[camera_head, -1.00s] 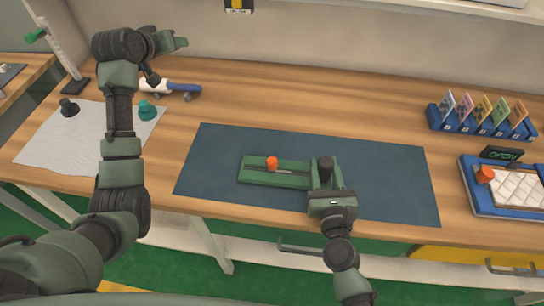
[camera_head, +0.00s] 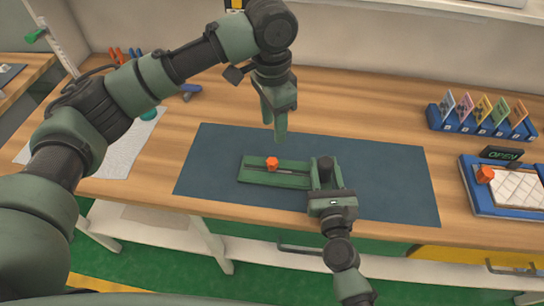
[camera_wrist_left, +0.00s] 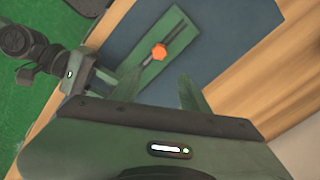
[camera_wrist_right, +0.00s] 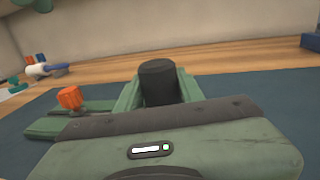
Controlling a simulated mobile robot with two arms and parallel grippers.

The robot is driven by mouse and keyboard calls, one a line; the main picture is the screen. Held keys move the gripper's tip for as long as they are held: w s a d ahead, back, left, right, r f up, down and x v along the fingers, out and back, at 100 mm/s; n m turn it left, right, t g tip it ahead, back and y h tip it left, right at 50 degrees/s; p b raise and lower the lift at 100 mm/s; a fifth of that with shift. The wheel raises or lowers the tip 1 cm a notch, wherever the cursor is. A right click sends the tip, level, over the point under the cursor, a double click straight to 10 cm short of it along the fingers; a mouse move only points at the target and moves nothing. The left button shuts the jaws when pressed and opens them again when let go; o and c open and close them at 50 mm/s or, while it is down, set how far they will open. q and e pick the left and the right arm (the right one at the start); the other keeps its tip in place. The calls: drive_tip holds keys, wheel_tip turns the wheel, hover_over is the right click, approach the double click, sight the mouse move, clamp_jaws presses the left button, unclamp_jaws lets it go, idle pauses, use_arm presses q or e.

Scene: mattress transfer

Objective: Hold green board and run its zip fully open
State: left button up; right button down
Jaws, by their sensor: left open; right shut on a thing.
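The green board (camera_head: 254,177) lies on the dark blue mat, with a dark zip slot along it. An orange zip pull (camera_head: 272,163) stands near the middle of the board; it also shows in the left wrist view (camera_wrist_left: 159,52). My right gripper (camera_head: 325,180) is shut on the board's right end, around a dark round post (camera_wrist_right: 158,80). My left gripper (camera_head: 275,120) is open and empty, above and behind the board, fingers pointing down. In the left wrist view its fingers (camera_wrist_left: 188,97) are apart, with the pull beyond them.
The dark blue mat (camera_head: 390,185) has free room right of the board. A blue rack of cards (camera_head: 480,122) and a blue tray with a white quilted pad (camera_head: 515,190) stand at the right. A white cloth (camera_head: 110,155) lies at the left.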

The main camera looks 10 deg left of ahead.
sight(272, 161)
use_arm(q)
drive_tip(key=f, duration=1.2)
drive_tip(key=shift+s+a+f, duration=0.15)
drive_tip(key=shift+s+a, duration=0.05)
drive_tip(key=shift+s, duration=0.05)
clamp_jaws()
idle(1.0)
